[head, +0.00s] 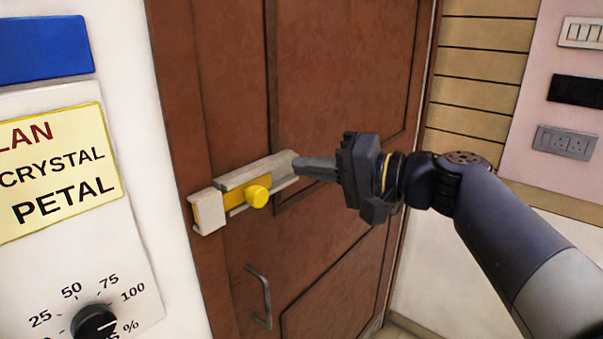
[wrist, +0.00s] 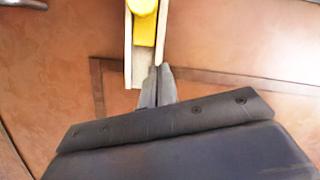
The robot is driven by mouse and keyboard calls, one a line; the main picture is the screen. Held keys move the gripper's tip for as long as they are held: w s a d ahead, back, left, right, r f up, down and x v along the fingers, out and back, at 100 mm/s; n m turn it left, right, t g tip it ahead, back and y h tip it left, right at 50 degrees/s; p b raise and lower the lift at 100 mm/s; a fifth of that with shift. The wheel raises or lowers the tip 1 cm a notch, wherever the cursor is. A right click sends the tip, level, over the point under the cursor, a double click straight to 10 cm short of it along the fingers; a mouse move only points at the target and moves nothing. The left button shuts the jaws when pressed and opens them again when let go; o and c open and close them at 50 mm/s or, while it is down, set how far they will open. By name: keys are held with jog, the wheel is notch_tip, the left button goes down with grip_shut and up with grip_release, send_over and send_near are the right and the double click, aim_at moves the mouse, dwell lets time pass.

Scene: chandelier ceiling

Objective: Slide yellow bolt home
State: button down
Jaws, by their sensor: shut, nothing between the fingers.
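The yellow bolt (head: 235,203) lies in a pale grey channel (head: 284,165) fixed across the brown door (head: 330,80). Its left end reaches into the pale keeper block (head: 207,211) at the door's left side. A round yellow knob (head: 258,196) sticks out from the bolt. My gripper (head: 300,168) is shut and empty, with its fingertips at the right end of the channel. In the wrist view, the closed fingertips (wrist: 161,70) are at the channel's near end, beside its right rail. The yellow bolt (wrist: 144,32) and knob (wrist: 143,6) are farther up the channel, apart from the fingertips.
A metal pull handle (head: 261,297) is on the door below the bolt. A yellow sign (head: 55,170) and a black dial (head: 95,322) are on the left wall. Switch plates (head: 576,90) are on the right wall. The door face around the channel is clear.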

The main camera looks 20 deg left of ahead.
aim_at(242, 199)
jog(key=s+d+r+b, duration=0.1)
jog(key=s+d, duration=0.1)
jog(key=d, duration=0.6)
jog(key=shift+s+d, duration=0.15)
jog(key=shift+s, duration=0.05)
jog(key=a+f+p, duration=0.1)
jog(key=a, duration=0.9)
jog(key=shift+a+f, duration=0.3)
jog(key=shift+f, duration=0.05)
